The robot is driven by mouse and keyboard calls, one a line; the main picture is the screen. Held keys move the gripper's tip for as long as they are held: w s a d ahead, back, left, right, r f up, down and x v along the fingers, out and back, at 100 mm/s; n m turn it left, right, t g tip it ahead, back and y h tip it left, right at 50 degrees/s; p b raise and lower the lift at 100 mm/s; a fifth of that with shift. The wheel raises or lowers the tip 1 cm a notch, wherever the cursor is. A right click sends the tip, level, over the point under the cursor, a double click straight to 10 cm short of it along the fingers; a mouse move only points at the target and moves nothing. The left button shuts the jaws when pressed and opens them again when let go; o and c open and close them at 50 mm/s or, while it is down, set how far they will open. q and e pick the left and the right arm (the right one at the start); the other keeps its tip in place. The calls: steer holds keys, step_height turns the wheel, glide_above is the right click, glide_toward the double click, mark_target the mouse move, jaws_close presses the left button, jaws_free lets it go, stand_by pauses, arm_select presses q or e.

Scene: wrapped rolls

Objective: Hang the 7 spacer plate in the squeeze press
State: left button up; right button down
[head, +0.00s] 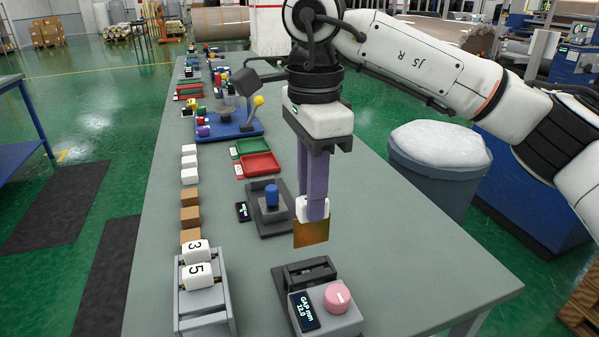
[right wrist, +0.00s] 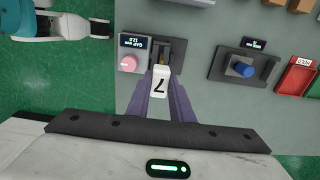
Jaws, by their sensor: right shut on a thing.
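My right gripper (head: 313,205) is shut on the 7 spacer plate (head: 311,233), a copper-coloured sheet with a white top block. The plate hangs upright in the air. In the right wrist view the white block with a black 7 (right wrist: 160,83) sits between the purple fingers. The squeeze press (head: 352,318), a grey unit with a pink knob and a display reading GAP mm 12.0, stands near the table's front. In the head view the plate hangs above and just beyond its dark slot, apart from it. In the right wrist view the press (right wrist: 132,82) lies beyond the fingertips. My left gripper is not in view.
A grey rack (head: 206,302) holds the 3 and 5 plates at left. A blue-knobbed unit (head: 271,197) stands behind the press. Red and green trays (head: 258,165) and a blue lever device (head: 228,125) are farther back. The table right of the press is clear.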

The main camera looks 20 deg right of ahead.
steer(key=shift+w, duration=0.25)
steer(key=shift+s+r, duration=0.1)
steer(key=shift+s, duration=0.3)
steer(key=shift+a, duration=0.1)
steer(key=shift+f+b, duration=0.5)
steer(key=shift+f, duration=0.8)
steer(key=shift+w+f+b, duration=0.1)
steer(key=shift+f+b, duration=0.95)
steer(key=shift+f, duration=0.15)
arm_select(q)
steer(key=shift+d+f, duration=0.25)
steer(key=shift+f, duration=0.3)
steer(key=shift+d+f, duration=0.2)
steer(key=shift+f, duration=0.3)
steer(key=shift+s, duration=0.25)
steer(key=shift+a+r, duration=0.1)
